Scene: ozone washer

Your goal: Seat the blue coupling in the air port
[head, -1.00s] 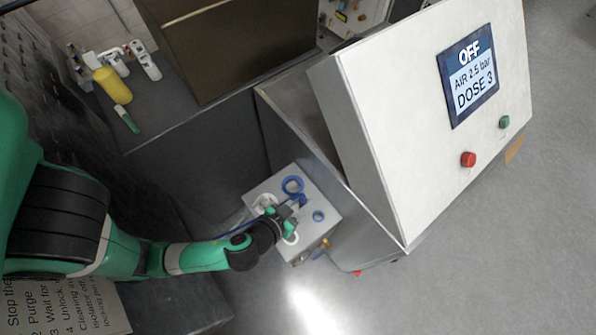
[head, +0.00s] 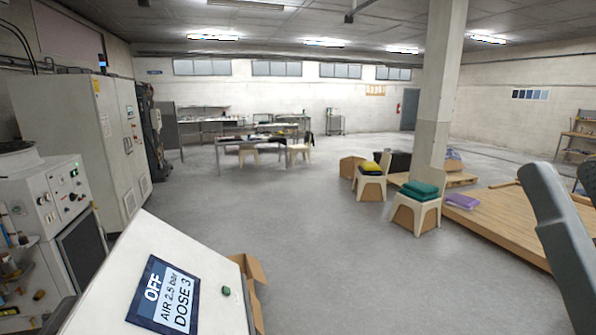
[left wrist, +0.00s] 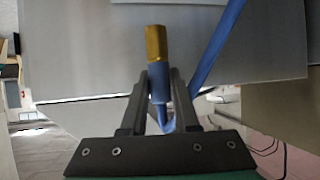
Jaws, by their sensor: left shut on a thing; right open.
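In the left wrist view my left gripper (left wrist: 159,92) is shut on the blue coupling (left wrist: 158,82). A brass-coloured piece (left wrist: 156,43) sits at the coupling's far end, in line with it; I cannot tell whether it is part of the coupling. A blue hose (left wrist: 213,50) bends below the coupling and runs up to the right. I cannot make out the air port in either current view. In the head view my right gripper (head: 567,173) shows as dark grey fingers at the right edge, open, over the room. My left gripper is out of the head view.
The washer's sloped panel (head: 190,275) stands at the lower left of the head view; its display reads OFF, AIR 2.5 bar, DOSE 3. A grey surface (left wrist: 90,50) lies beyond the coupling. The room's floor (head: 330,230) is open, with chairs and pallets at right.

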